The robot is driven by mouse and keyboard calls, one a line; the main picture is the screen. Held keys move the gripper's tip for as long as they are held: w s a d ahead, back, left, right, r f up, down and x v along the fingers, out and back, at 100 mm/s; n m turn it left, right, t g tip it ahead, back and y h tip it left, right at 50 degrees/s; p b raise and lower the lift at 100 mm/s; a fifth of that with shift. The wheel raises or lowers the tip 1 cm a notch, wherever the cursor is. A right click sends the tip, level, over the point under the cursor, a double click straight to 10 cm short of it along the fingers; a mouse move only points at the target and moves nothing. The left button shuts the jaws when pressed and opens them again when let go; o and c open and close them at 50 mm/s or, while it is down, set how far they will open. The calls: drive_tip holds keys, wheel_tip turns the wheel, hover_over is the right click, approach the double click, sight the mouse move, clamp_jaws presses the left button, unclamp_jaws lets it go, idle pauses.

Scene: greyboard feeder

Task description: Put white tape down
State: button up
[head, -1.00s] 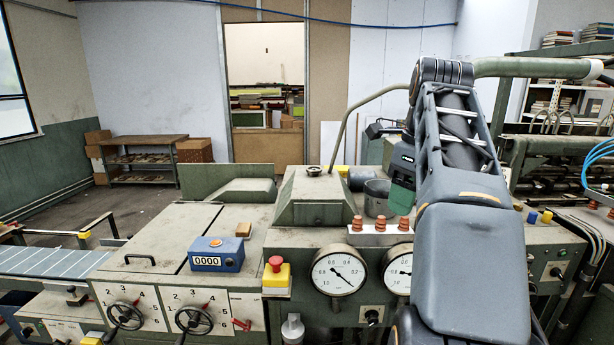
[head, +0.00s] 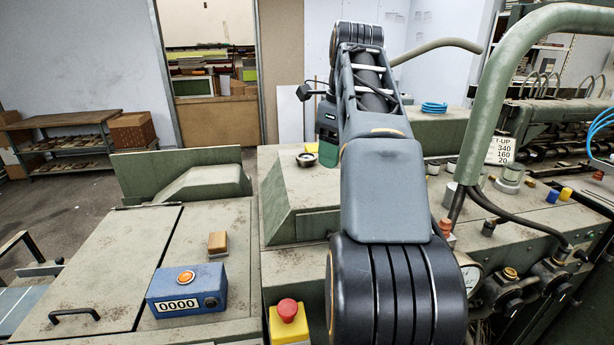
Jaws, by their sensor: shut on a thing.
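My arm rises through the middle of the head view and folds over at the top. The dark wrist end of my gripper (head: 328,135), black with a dark green lower part, hangs just left of the arm, over the machine top. Its fingertips cannot be made out. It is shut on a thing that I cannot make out. I cannot see any white tape; whether it is in the jaws, or behind my arm, does not show.
The machine's flat top (head: 105,260) is mostly bare at left. A blue counter box (head: 187,290), a small wooden block (head: 217,242) and a red emergency button (head: 288,310) stand left of my arm. A thick green pipe (head: 497,100) rises at right.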

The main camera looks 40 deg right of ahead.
drive_tip(key=w+f, duration=0.2)
drive_tip(key=w, duration=0.2)
hover_over(309, 191)
drive_tip(key=s, duration=0.2)
wheel_tip(309, 191, down, 4)
drive_tip(key=shift+w+f+p, duration=0.15)
drive_tip(key=shift+f+p, duration=0.1)
drive_tip(key=shift+p, duration=0.15)
drive_tip(key=f, duration=0.1)
drive_tip(key=w+f, duration=0.1)
drive_tip(key=f, duration=0.2)
drive_tip(key=shift+w+d, duration=0.15)
drive_tip(key=shift+w, duration=0.2)
drive_tip(key=shift+f, duration=0.45)
drive_tip(key=shift+s+f, duration=0.1)
drive_tip(key=o, duration=0.9)
wheel_tip(309, 191, up, 12)
drive_tip(key=s+p, duration=0.1)
drive_tip(key=p, duration=0.1)
drive_tip(key=shift+s+d, duration=0.15)
drive_tip(key=shift+d, duration=0.1)
